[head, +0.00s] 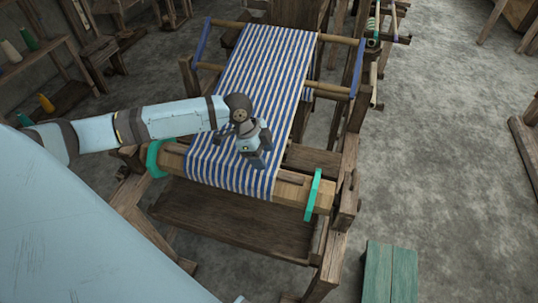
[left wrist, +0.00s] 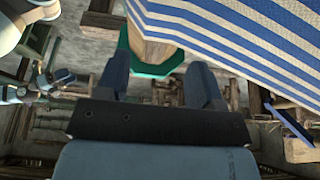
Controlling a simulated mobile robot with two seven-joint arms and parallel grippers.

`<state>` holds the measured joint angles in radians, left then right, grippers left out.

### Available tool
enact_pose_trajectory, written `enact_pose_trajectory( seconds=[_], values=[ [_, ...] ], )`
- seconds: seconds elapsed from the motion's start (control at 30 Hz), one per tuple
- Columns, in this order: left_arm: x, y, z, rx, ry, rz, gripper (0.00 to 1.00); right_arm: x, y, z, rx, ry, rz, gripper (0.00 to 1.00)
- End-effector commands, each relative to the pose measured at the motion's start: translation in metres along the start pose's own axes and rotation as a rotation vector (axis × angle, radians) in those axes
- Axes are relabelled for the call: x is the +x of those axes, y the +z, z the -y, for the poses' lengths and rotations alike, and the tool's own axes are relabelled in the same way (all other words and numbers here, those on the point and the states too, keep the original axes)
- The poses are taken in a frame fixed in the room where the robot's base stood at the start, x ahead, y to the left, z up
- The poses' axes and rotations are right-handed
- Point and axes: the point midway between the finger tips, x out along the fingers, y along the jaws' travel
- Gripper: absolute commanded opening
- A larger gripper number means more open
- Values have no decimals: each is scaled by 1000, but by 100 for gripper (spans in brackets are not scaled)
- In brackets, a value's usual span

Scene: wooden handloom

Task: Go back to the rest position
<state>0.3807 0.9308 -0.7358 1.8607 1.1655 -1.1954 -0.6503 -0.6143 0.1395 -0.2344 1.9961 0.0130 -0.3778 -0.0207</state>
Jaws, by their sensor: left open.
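My left gripper (head: 254,158) is over the near part of the blue-and-white striped cloth (head: 262,82), just behind the front beam of the loom. Its arm reaches in from the left across the loom's left side. In the left wrist view the two fingers of the left gripper (left wrist: 160,84) stand apart with nothing between them. The striped cloth (left wrist: 235,38) fills the upper right there, and the green bracket (left wrist: 157,69) shows beyond the fingers. A small grey-blue part at the left of that view looks like my right gripper (left wrist: 52,80); its jaws are too small to read.
The wooden front beam (head: 305,195) carries green brackets at its left (head: 153,158) and right (head: 313,195) ends. Blue bars (head: 357,68) stand at the cloth's far sides. A green bench (head: 390,272) is at the lower right. Shelves (head: 30,60) stand at left. Floor at right is mostly clear.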

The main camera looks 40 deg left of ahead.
Motion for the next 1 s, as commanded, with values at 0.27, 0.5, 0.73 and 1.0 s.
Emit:
enact_pose_trajectory(
  seconds=[0.27, 0.5, 0.73, 1.0],
  values=[
    [-56, 0, 0, 1, -2, 0, 61, 2, 4, 0, 0, -1, 3, 55],
    [-75, 0, 0, 0, 0, 0, 61, 2, 5, 0, 0, -1, 4, 55],
    [-72, -2, -2, -4, -2, -7, 61, 1, 4, 1, 0, -1, 4, 55],
    [0, -43, -36, -128, -119, -183, 61, -10, -14, 0, 0, 0, 2, 55]
  ],
)
